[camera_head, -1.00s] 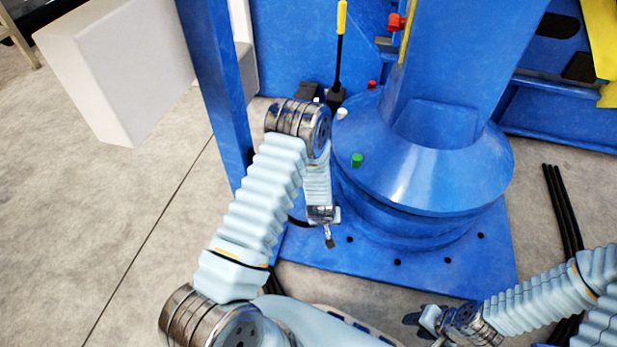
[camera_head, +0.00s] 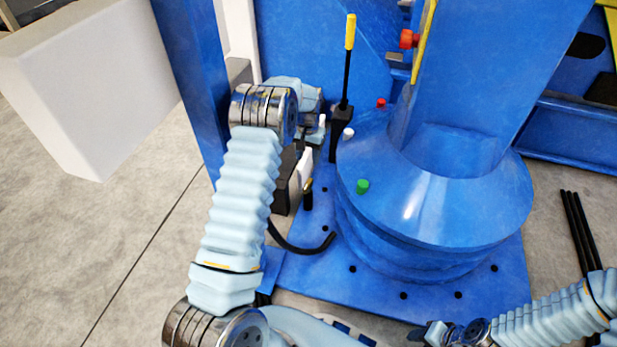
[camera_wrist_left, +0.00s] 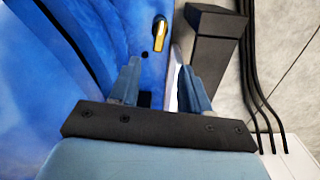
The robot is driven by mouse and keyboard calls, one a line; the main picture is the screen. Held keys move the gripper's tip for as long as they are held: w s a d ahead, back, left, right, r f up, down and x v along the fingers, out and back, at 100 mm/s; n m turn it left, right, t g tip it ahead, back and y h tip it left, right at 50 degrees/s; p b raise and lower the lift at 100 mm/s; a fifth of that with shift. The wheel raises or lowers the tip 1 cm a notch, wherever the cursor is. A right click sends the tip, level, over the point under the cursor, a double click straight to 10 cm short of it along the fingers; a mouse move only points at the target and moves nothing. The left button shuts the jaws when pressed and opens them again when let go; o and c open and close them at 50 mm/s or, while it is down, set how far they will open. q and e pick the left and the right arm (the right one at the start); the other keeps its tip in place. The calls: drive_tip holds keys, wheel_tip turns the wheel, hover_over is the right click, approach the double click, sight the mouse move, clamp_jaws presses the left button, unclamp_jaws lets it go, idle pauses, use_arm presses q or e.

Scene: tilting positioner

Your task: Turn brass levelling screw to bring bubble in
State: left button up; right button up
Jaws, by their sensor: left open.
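A small upright fitting with a brass-coloured top and dark body (camera_head: 308,190) stands left of the blue pedestal. A similar brass and dark piece (camera_wrist_left: 160,34) shows beyond my fingers in the left wrist view; I take it for the levelling screw. My left gripper (camera_wrist_left: 158,66) is open and empty, its fingers apart, with the brass piece ahead of the gap and not touched. In the head view its wrist is behind the forearm, near the black lever, and the fingers are hard to make out. My right gripper (camera_head: 424,333) is low at right, jaws unclear. I cannot see a bubble.
The blue pedestal (camera_head: 440,215) carries green (camera_head: 362,186), white and red knobs. A black lever with yellow grip (camera_head: 348,60) stands behind. A dark box (camera_wrist_left: 212,60) is close beside my right-hand finger. A blue post (camera_head: 190,80) and black cables (camera_head: 300,248) are near my arm.

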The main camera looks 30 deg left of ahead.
sight(308, 183)
use_arm(q)
wheel_tip(308, 183, down, 12)
drive_tip(key=shift+f+b, duration=0.2)
drive_tip(key=shift+b, duration=0.75)
drive_tip(key=shift+c, duration=0.5)
clamp_jaws()
